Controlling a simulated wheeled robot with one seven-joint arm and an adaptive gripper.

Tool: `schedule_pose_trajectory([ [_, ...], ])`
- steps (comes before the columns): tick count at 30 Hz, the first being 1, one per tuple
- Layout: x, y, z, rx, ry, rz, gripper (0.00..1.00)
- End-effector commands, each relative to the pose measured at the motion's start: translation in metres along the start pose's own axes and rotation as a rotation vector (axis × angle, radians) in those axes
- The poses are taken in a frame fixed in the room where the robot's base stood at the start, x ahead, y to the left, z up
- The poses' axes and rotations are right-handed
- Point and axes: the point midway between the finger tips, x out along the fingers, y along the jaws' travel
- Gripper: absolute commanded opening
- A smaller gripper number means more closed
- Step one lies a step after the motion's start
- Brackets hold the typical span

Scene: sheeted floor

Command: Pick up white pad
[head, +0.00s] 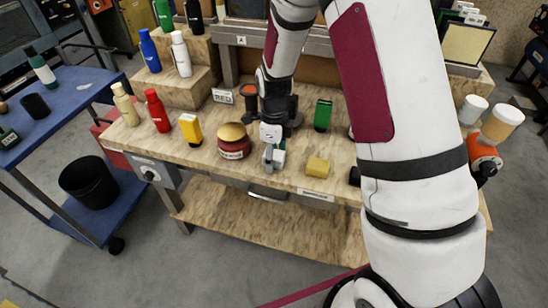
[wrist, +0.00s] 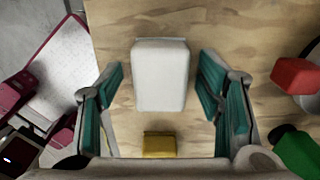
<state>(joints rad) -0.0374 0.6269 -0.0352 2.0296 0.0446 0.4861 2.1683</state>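The white pad (wrist: 160,75) is a pale rounded block lying on the wooden bench top in the wrist view. My gripper (wrist: 161,92) is open, with one teal-lined finger on each side of the pad and a visible gap on both sides. In the head view my gripper (head: 272,150) points down near the bench's front edge, between the red-and-gold jar and the yellow block. It hides most of the pad there.
A yellow block (head: 318,167) lies close by on the right; it also shows in the wrist view (wrist: 160,145). A green item (head: 322,115) stands behind. The bench's front edge is close.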

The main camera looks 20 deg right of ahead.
Motion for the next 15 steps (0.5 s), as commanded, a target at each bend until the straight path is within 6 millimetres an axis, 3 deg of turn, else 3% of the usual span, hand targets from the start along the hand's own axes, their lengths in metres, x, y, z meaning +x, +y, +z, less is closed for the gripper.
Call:
schedule_pose_trajectory([
  [1, -0.0001, -0.0001, 0.0, 0.0, 0.0, 0.0, 0.47],
  [6, -0.0003, -0.0001, 0.0, 0.0, 0.0, 0.0, 0.09],
  [15, -0.0007, -0.0002, 0.0001, 0.0, 0.0, -0.001, 0.05],
])
